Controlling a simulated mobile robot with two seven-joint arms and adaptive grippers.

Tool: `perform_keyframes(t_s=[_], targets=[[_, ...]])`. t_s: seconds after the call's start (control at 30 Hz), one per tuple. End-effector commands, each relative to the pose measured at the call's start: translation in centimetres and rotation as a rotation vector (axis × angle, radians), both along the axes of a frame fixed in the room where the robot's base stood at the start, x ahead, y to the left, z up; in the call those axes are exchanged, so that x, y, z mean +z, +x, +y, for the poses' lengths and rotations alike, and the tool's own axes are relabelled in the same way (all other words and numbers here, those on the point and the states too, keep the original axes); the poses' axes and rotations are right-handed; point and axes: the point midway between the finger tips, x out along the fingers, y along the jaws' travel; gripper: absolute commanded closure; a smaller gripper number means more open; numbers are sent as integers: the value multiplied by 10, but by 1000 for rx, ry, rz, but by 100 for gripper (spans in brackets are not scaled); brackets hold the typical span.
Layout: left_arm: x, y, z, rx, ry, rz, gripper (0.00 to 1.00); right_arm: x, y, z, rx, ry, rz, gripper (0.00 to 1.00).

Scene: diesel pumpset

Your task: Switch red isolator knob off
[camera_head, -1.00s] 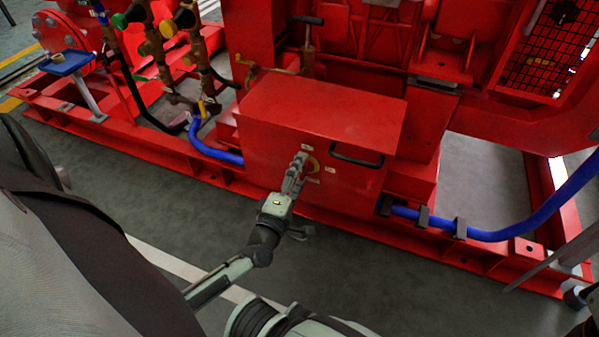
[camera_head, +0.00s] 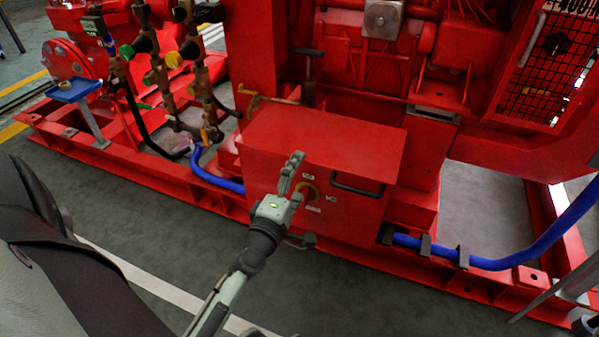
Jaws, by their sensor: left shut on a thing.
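The red isolator knob sits on the front face of the red box (camera_head: 345,212), with its yellow surround (camera_head: 311,190) showing just right of my left gripper's fingers. The knob itself is mostly hidden behind the gripper. My left gripper (camera_head: 296,172) reaches in from below at the box front and is shut on the knob. Its upper finger stands up across the box's front top edge. How far the knob is turned cannot be made out. My right gripper is not in view.
A black handle (camera_head: 358,187) projects from the box front, right of the knob. Blue hoses (camera_head: 510,260) run along the red base frame. Grey floor (camera_head: 400,300) is clear in front.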

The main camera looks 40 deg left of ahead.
Motion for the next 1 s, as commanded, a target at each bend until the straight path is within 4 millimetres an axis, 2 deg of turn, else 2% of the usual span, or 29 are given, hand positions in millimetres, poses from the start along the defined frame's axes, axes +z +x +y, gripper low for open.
perform_keyframes(t_s=[0.03,0.13,0.17,0.23,0.33,1.0], targets=[[17,6,2,6,6,-34,23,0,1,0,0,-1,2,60],[16,6,2,5,6,-34,23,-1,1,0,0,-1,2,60],[7,2,2,5,6,-15,23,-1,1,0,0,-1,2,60],[7,1,2,5,6,-15,24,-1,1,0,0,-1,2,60],[5,-3,1,4,6,-14,28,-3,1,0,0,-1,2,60],[-2,-51,-12,0,2,-1,28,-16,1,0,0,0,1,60]])
